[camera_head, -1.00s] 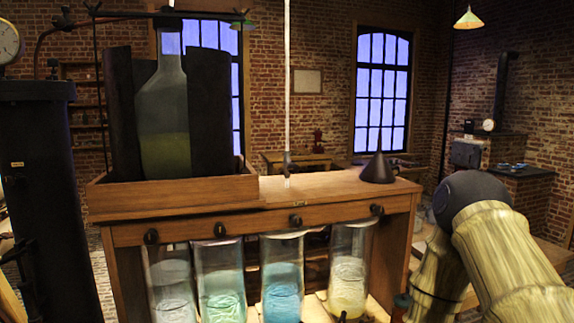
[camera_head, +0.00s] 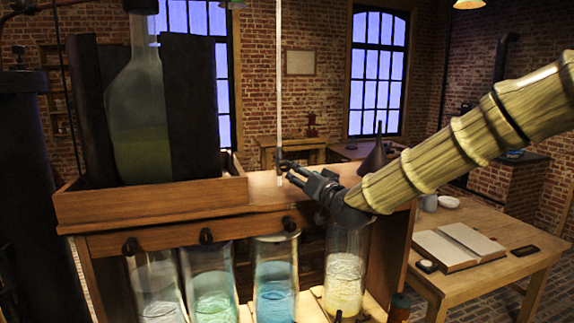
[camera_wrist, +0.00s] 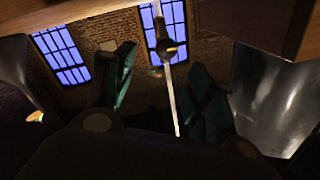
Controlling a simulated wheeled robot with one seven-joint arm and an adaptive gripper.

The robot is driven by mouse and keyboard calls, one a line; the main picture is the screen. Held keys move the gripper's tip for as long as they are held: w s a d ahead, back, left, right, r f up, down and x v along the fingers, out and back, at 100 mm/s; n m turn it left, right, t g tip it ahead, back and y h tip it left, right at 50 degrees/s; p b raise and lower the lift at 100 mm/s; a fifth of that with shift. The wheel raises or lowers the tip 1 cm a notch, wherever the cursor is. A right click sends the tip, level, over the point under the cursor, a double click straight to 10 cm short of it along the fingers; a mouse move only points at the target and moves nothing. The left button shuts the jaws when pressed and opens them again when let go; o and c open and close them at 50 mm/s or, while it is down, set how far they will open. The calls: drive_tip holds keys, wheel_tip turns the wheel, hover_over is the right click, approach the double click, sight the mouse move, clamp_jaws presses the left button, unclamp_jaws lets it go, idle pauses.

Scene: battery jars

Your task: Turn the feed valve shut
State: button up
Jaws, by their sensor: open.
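The feed valve (camera_head: 283,162) is a small dark fitting on an upright pale glass tube (camera_head: 279,80) above the bench. In the wrist view the valve (camera_wrist: 166,48) shows dark with a yellowish middle, and the tube runs through it. My gripper (camera_head: 289,173) reaches in from the right, its fingertips close to the valve. In the wrist view my gripper (camera_wrist: 162,62) is open, one dark green finger on each side of the tube, with the valve in line with the gap. I cannot tell whether the fingers touch the valve.
A large bottle (camera_head: 140,130) stands in a wooden tray (camera_head: 150,205) left of the valve. A dark funnel (camera_head: 375,158) stands behind my arm. Several glass jars, including a yellow one (camera_head: 344,280), stand below. A table (camera_head: 500,262) holds an open book (camera_head: 458,245).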

sight(287, 167)
drive_tip(key=p+x, duration=0.2)
drive_tip(key=x, duration=0.2)
drive_tip(key=a+p+x, duration=0.1)
drive_tip(key=p+x, duration=0.1)
drive_tip(key=x, duration=0.3)
drive_tip(key=shift+w+a+p, duration=0.1)
drive_tip(key=shift+p, duration=0.25)
drive_tip(key=shift+p+x, duration=0.3)
drive_tip(key=shift+x, duration=0.45)
drive_tip(key=shift+c, duration=0.3)
drive_tip(key=c, duration=1)
